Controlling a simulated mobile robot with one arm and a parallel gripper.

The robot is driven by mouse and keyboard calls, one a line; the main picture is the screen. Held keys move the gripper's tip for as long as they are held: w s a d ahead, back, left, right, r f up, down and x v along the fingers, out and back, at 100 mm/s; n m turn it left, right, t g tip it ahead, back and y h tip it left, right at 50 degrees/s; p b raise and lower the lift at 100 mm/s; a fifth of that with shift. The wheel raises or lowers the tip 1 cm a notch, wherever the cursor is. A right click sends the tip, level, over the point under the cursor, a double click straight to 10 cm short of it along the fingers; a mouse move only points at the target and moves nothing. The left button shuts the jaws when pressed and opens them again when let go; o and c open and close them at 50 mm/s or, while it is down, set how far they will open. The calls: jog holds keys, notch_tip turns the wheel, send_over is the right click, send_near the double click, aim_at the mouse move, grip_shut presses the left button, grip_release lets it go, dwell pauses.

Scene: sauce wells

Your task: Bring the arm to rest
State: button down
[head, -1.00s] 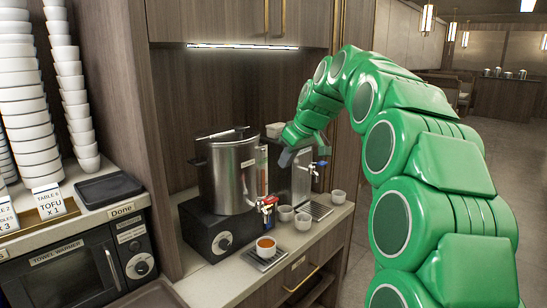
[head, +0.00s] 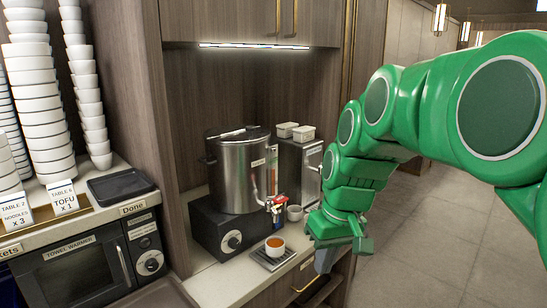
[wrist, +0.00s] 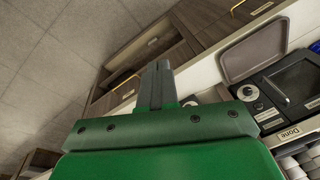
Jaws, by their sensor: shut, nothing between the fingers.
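My gripper (head: 328,258) hangs at the end of my green arm in the head view, in front of the counter's right part, pointing down. Its fingers are together with nothing between them. In the wrist view the closed fingers (wrist: 156,85) point at drawers and floor. The gripper looks clear of the counter and the cup. My arm reaches in from the right edge and hides part of the counter's right end.
A steel pot (head: 240,172) with a red-handled tap stands on a black burner (head: 218,232). A cup of brown liquid (head: 275,247) sits on a drip tray (head: 262,260). A towel warmer (head: 75,270) and bowl stacks (head: 40,100) stand left. Open floor (head: 425,245) lies right.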

jog(key=s+d+f+m, duration=0.1)
jog(key=s+f, duration=0.2)
jog(key=s, duration=0.4)
jog(key=s+d+f+m+g+h, duration=0.1)
jog(key=s+d+f, duration=0.1)
jog(key=s, duration=0.6)
jog(key=s+d+f+m+g, duration=0.1)
jog(key=s+d+f+m, duration=0.1)
jog(key=s+f, duration=0.3)
jog(key=shift+s+d+h, duration=0.15)
jog(key=shift+s+h, duration=0.25)
jog(key=shift+s, duration=0.75)
